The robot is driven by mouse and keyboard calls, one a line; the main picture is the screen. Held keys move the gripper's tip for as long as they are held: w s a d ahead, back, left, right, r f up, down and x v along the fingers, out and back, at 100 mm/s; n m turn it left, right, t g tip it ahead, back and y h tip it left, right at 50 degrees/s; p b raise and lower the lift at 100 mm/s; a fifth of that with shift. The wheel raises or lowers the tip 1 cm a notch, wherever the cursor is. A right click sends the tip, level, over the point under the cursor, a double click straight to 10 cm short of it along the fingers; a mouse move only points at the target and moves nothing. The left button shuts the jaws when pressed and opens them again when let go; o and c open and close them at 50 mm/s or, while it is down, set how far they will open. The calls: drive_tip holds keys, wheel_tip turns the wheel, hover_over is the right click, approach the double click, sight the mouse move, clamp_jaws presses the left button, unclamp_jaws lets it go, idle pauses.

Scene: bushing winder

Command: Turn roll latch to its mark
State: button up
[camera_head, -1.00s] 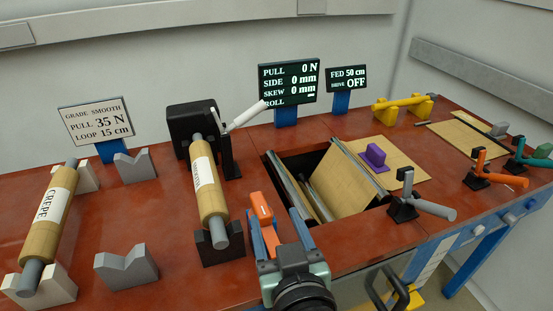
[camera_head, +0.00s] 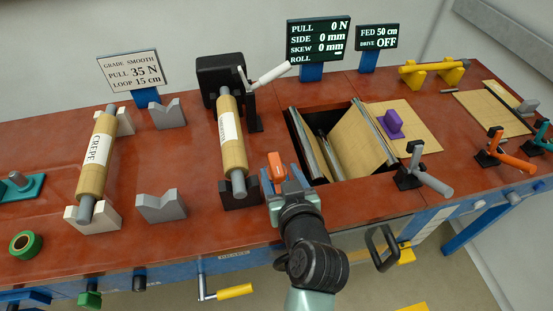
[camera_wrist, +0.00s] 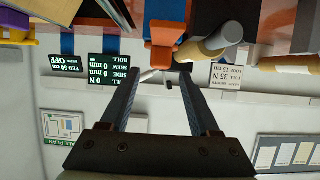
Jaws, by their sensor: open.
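An orange latch-like piece (camera_head: 276,168) stands just right of the wrapped paper roll (camera_head: 232,140) on the red bench. I take it for the roll latch; its mark cannot be made out. My gripper (camera_head: 282,186) is open at its near side, with its blue fingers spread. In the wrist view, which is upside down, the orange piece (camera_wrist: 163,40) shows just beyond and between the fingertips (camera_wrist: 155,72). I cannot tell whether they touch it. The roll lies in a dark cradle (camera_head: 241,194), beside a black box (camera_head: 221,75) with a white-handled lever (camera_head: 270,75).
An open bin (camera_head: 314,125) with sheets lies right of my gripper. A grey-handled lever (camera_head: 430,180) stands near the front edge. The crepe roll (camera_head: 96,155) and grey cradles (camera_head: 161,206) are at left. Screens (camera_head: 319,46) stand behind.

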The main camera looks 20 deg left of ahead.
sight(277, 164)
drive_tip(key=shift+x, duration=2.4)
clamp_jaws()
